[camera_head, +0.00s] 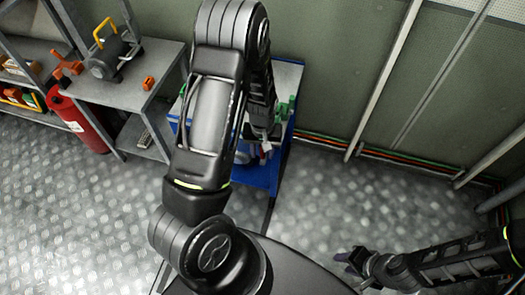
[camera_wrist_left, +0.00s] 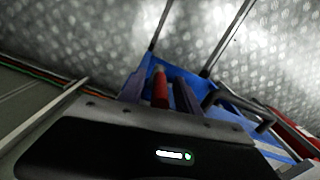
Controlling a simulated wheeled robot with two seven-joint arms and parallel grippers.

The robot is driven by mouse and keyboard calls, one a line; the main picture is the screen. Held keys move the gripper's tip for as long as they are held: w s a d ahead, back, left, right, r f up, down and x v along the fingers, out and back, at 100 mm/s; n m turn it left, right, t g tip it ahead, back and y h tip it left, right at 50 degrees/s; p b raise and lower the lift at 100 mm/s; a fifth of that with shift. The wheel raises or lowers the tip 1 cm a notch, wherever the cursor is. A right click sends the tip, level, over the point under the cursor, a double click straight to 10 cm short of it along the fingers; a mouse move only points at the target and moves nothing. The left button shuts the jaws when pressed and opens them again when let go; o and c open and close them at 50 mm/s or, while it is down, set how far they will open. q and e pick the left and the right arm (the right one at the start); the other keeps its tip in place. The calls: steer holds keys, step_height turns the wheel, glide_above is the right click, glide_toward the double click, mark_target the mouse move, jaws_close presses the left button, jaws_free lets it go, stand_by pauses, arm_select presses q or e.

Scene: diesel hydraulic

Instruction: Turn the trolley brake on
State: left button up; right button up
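The blue trolley (camera_head: 262,175) stands against the wall under my left arm, which hides much of it; its blue body also shows in the left wrist view (camera_wrist_left: 235,108). My left gripper (camera_head: 268,143) is at the trolley, pointing down. In the left wrist view, its two purple fingers (camera_wrist_left: 158,92) are apart. A red handle-like part (camera_wrist_left: 160,88) lies between them, with small gaps seeming to show on both sides. I cannot tell whether it is the brake. My right gripper (camera_head: 352,262) is low over the floor at right, away from the trolley; its fingers are too small to read.
A grey shelf unit (camera_head: 150,75) with tools stands left of the trolley. A red fire extinguisher (camera_head: 80,122) is beside it. Coloured pipes (camera_head: 400,160) run along the wall base. The metal floor (camera_head: 320,205) right of the trolley is clear.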

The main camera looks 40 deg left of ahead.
arm_select(q)
jaws_close()
stand_by(1.4)
